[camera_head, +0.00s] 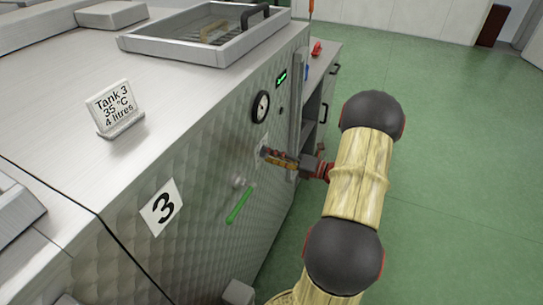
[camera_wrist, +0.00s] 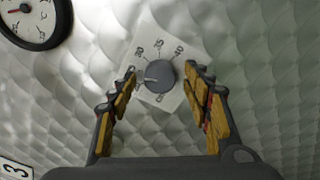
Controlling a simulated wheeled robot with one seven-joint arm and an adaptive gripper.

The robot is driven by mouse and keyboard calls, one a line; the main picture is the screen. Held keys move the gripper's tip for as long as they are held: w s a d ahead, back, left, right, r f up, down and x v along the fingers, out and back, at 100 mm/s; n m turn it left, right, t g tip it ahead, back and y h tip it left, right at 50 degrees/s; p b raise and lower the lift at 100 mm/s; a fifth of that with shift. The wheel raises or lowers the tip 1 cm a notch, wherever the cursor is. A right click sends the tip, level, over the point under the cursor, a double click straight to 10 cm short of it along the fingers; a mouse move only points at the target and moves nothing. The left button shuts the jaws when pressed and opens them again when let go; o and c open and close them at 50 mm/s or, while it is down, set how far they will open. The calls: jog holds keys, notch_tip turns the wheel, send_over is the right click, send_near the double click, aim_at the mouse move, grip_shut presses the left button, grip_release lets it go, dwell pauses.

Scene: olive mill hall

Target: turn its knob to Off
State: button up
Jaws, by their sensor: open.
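The knob (camera_wrist: 160,76) is a round grey dial on a white plate (camera_wrist: 150,32) on the tank's quilted metal front. Its pale pointer mark faces left, below the 30. The marks 30, 35 and 40 run over the top; small lettering under the knob is too unclear to read. My gripper (camera_wrist: 161,71) is open, with one finger on each side of the knob; I cannot tell whether either touches it. In the head view my gripper (camera_head: 278,158) is at the tank front and hides the knob.
A dial gauge (camera_head: 260,107) and a small green display (camera_head: 281,77) are above the knob. A green-handled valve (camera_head: 240,204) sticks out at lower left. A "Tank 3, 35 °C, 4 litres" sign (camera_head: 113,107) stands on top. Green floor (camera_head: 460,150) is clear at right.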

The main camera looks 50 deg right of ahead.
jog(key=shift+c, duration=0.3)
jog(key=c, duration=1.1)
jog(key=shift+n, duration=0.4)
jog(key=n+b, duration=0.1)
jog(key=n, duration=1.8)
jog(key=shift+f, duration=0.1)
jog(key=o, duration=1)
